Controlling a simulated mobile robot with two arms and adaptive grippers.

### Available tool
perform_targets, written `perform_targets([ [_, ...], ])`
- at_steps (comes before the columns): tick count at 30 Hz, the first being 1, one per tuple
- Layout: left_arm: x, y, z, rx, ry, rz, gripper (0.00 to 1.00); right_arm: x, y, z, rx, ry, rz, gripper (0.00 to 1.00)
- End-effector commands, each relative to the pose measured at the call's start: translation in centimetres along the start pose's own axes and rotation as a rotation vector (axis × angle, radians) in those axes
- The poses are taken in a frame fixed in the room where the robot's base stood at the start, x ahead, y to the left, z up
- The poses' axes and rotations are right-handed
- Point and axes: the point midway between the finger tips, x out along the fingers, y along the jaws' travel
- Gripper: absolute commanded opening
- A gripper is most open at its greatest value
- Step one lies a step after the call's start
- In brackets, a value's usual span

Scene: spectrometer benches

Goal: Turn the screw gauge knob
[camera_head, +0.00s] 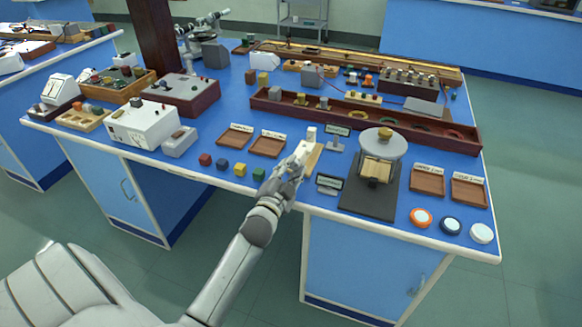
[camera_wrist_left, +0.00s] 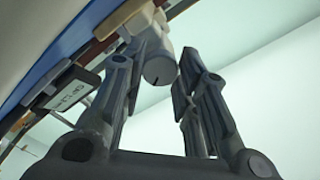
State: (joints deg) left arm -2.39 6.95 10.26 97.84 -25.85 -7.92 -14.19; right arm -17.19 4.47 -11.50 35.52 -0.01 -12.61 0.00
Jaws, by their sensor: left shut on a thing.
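My left gripper (camera_head: 300,158) is at the front edge of the blue bench, over a tan wooden block (camera_head: 314,160) that carries the screw gauge. In the left wrist view, the fingers of my left gripper (camera_wrist_left: 160,85) stand on either side of the pale grey cylindrical knob (camera_wrist_left: 160,69), which has a short dark mark on its end face. The gripper is shut on this knob. A small white upright part (camera_head: 311,133) shows just behind the gripper. My right gripper is not in view.
A small display (camera_head: 328,184) stands right of the gripper, and another display (camera_head: 337,130) behind it. A dark stand with a round grey top (camera_head: 383,142) is further right. Coloured cubes (camera_head: 240,170) and wooden trays (camera_head: 235,138) are left. Lidded discs (camera_head: 450,225) lie front right.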

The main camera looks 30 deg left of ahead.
Motion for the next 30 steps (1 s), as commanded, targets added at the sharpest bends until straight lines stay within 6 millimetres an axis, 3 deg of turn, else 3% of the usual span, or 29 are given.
perform_targets([
  [30,0.0,-0.1,-0.1,-0.893,-0.001,0.001,0.04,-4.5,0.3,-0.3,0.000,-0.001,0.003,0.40],
])
